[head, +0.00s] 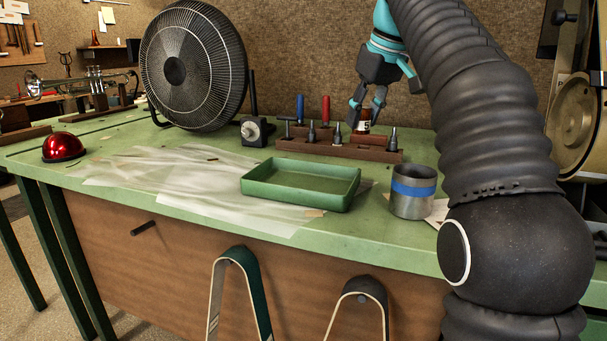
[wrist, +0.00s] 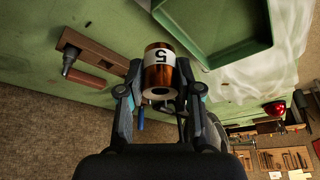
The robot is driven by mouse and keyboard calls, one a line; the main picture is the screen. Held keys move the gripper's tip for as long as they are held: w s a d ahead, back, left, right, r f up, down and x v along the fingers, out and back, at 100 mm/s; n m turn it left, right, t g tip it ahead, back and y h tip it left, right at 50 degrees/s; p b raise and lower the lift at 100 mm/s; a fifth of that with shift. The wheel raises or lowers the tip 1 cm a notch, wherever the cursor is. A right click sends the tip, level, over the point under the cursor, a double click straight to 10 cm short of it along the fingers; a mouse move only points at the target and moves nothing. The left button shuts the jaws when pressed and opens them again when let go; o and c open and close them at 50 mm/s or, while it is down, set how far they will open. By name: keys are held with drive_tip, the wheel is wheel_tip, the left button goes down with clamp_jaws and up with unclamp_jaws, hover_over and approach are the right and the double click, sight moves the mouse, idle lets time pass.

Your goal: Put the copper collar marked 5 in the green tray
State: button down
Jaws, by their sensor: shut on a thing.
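The copper collar (wrist: 158,78) has a white label with a 5, upside down in the wrist view. My gripper (wrist: 160,70) is shut on it, one finger on each side. In the head view my gripper (head: 368,104) points down at the back of the bench, with the collar (head: 364,117) between its fingertips at the wooden rack. I cannot tell whether the collar touches the rack. The green tray (head: 300,184) lies empty on the bench, nearer and to the left of the gripper. Part of it shows at the top of the wrist view (wrist: 217,35).
The wooden rack (head: 330,149) holds several dark pegs behind the tray. A grey cup with a blue band (head: 413,192) stands right of the tray. Clear sheeting (head: 185,180) covers the bench left of it. A fan (head: 194,66) and a red dome (head: 63,147) stand further left.

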drive_tip(key=a+f, duration=0.2)
drive_tip(key=a, duration=0.1)
drive_tip(key=s+a+f+b, duration=0.1)
drive_tip(key=a+f, duration=0.1)
drive_tip(key=a, duration=0.2)
drive_tip(key=a+f+b, duration=0.1)
drive_tip(key=a+f, duration=0.1)
drive_tip(key=a, duration=0.2)
drive_tip(key=shift+s+a+f, duration=0.15)
drive_tip(key=shift+f, duration=0.25)
drive_tip(key=shift+f+b, duration=1)
drive_tip(key=shift+f, duration=1)
drive_tip(key=shift+f, duration=0.1)
drive_tip(key=c, duration=0.8)
unclamp_jaws()
drive_tip(key=shift+o, duration=0.2)
